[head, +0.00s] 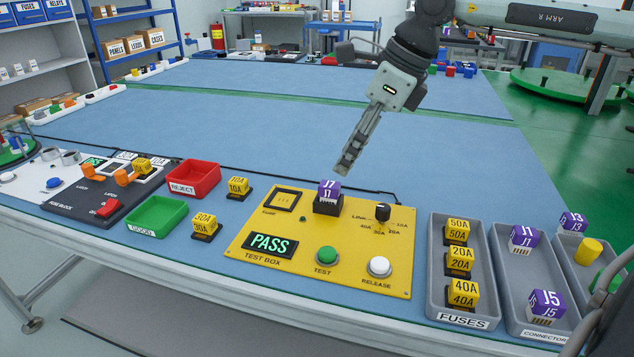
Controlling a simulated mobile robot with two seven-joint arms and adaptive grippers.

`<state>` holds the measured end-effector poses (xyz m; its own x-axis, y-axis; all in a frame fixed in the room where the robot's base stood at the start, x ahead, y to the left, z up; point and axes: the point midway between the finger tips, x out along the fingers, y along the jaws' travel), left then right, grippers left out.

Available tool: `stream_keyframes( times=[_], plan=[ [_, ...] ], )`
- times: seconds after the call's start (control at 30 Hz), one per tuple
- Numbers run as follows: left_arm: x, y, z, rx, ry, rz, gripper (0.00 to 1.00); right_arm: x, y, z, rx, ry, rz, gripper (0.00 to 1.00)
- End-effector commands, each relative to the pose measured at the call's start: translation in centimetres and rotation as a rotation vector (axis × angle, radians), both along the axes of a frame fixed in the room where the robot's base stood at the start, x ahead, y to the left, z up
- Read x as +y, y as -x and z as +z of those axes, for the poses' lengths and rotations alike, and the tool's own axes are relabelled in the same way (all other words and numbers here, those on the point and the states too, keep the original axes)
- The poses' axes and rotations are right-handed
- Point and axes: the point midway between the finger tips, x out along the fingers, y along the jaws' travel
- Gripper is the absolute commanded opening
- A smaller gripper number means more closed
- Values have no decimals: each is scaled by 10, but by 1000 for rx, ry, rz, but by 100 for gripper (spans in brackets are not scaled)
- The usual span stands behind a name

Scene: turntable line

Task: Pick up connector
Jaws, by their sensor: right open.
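A purple connector J7 (329,191) sits upright in the dark socket on the yellow test box (236,247). Two purple connectors, J1 (523,237) and J5 (546,303), lie in the grey connector bin (507,279) at the right. Another, J3 (572,223), shows at the back of the bin at the far right. My right gripper (346,166) reaches in from the top right and points down, above and slightly right of J7, apart from it. It is seen edge-on, open, with nothing visible in it.
A grey bin of yellow fuses (439,288) stands right of the test box. A red reject tray (194,178), a green tray (157,217) and a dark fuse block (90,208) stand to the left. Loose fuses stand between. The blue mat behind is clear.

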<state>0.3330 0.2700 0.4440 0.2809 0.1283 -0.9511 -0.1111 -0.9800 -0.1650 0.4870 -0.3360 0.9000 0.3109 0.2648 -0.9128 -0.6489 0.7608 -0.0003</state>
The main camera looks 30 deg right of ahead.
Motion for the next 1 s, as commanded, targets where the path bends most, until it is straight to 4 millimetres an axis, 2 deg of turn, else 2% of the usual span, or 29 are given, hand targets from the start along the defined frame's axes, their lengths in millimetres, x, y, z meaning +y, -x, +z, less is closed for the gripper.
stream_keyframes(
  times=[0.23,0.6,0.9,1.0],
  plan=[
    [0,11,-5,22,1,0,0,5,-8,-23,6,1,0,47],
    [-2,7,-17,23,8,-1,0,14,-27,-61,4,0,0,47],
    [-2,1,-13,9,9,-1,0,15,-28,-65,1,-1,-1,47],
    [-2,0,-12,5,9,-2,0,15,-28,-64,1,-1,0,35]
  ],
)
